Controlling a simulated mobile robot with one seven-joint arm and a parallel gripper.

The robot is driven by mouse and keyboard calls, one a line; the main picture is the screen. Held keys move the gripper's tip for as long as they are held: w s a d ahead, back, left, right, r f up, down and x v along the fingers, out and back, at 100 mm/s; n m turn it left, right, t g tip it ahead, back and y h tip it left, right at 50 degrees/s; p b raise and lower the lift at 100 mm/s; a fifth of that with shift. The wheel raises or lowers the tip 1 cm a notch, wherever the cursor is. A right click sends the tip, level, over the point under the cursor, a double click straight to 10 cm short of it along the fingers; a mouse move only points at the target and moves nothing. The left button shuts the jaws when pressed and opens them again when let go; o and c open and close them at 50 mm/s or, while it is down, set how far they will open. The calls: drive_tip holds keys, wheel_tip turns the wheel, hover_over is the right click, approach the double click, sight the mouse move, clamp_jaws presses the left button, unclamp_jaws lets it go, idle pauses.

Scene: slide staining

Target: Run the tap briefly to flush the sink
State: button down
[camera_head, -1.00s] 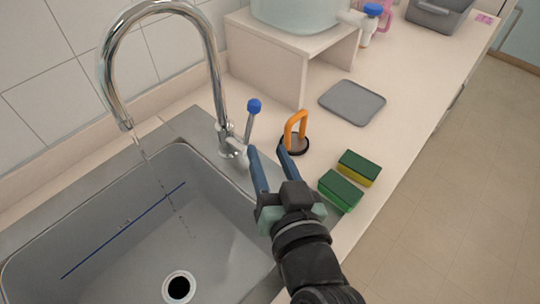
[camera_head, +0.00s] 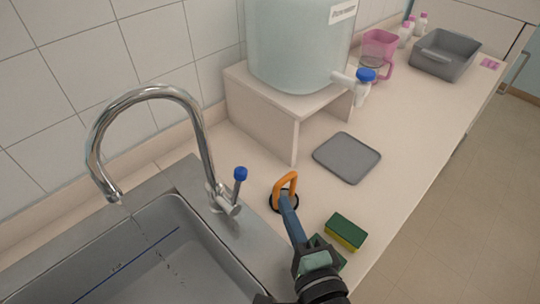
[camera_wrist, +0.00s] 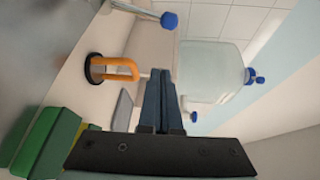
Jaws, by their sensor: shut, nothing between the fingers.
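The chrome tap (camera_head: 205,150) arches over the grey sink (camera_head: 185,225) at the left of the head view. A faint broken trail of drops hangs below its spout. The tap's lever with a blue knob (camera_head: 240,174) stands up at the right of the tap base, and a blue knob also shows at the top of the wrist view (camera_wrist: 169,20). My gripper (camera_head: 286,200) is shut and empty, to the right of the lever and apart from it. Its fingers also show together in the wrist view (camera_wrist: 160,75). The drain is out of view.
An orange handle on a black round base (camera_head: 276,188) stands by my fingertips; contact is unclear. Sponges (camera_head: 345,232) lie beside my wrist. A grey plate (camera_head: 347,158), a large water container (camera_head: 295,45) on a stand (camera_head: 260,115), a pink jug (camera_head: 380,47) and a grey bin (camera_head: 447,55) are farther back.

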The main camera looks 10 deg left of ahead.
sight(235, 191)
drive_tip(key=w+a+m+p, duration=0.1)
drive_tip(key=w+a, duration=0.1)
drive_tip(key=w, duration=0.3)
drive_tip(key=w+a+p, duration=0.1)
drive_tip(key=w+a, duration=0.2)
drive_tip(key=w, duration=0.1)
drive_tip(key=s+a+p, duration=0.2)
drive_tip(key=s, duration=0.1)
drive_tip(key=shift+f, duration=0.1)
